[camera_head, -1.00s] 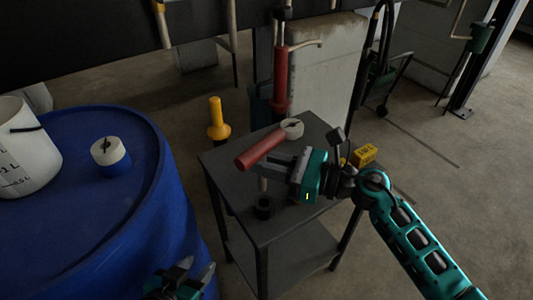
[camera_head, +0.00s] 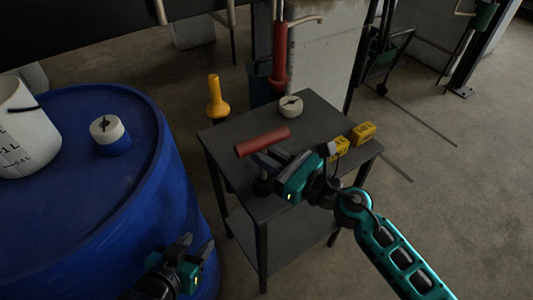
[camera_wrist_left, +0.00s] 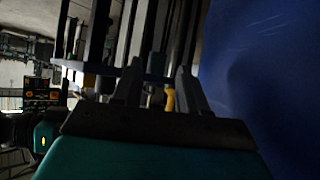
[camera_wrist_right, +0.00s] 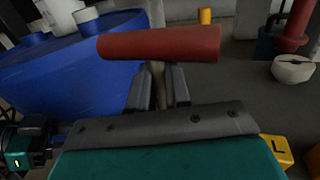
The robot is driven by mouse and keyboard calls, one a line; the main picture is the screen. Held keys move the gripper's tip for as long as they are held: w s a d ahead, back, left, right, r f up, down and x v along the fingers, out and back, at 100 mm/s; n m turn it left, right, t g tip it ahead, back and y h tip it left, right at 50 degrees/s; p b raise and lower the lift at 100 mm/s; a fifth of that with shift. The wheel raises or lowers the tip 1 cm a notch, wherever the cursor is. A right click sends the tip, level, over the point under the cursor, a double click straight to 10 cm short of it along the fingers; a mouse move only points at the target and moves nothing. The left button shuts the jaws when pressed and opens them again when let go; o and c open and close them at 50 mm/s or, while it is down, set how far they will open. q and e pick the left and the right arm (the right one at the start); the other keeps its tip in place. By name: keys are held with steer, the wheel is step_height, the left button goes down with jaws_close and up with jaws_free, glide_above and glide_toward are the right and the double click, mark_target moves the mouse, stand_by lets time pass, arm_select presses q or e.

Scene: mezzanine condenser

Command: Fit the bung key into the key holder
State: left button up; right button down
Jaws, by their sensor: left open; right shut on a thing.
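The bung key has a red bar handle (camera_head: 262,142) and a grey shaft, seen below the handle in the right wrist view (camera_wrist_right: 158,85). My right gripper (camera_head: 267,160) is shut on the key just under the handle and holds it over the small table. A black ring-like piece (camera_head: 262,186), which looks like the key holder, stands on the table's near left part, below the gripper. The fingers partly hide it, and I cannot tell whether the shaft touches it. My left gripper (camera_head: 197,246) is open and empty beside the blue drum; its fingers show in the left wrist view (camera_wrist_left: 160,88).
The dark table (camera_head: 325,110) carries a pale slotted disc (camera_head: 291,106) and yellow boxes (camera_head: 362,133). The blue drum (camera_head: 60,230) at left bears a white bucket (camera_head: 28,145) and a white-and-blue slotted cap (camera_head: 108,133). A yellow post (camera_head: 215,98) stands behind the table.

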step_height(320, 180, down, 3)
steer(key=shift+r+b, duration=0.15)
steer(key=shift+b, duration=1)
steer(key=shift+f+b, duration=0.55)
steer(key=shift+f, duration=0.1)
steer(key=c, duration=1)
jaws_free()
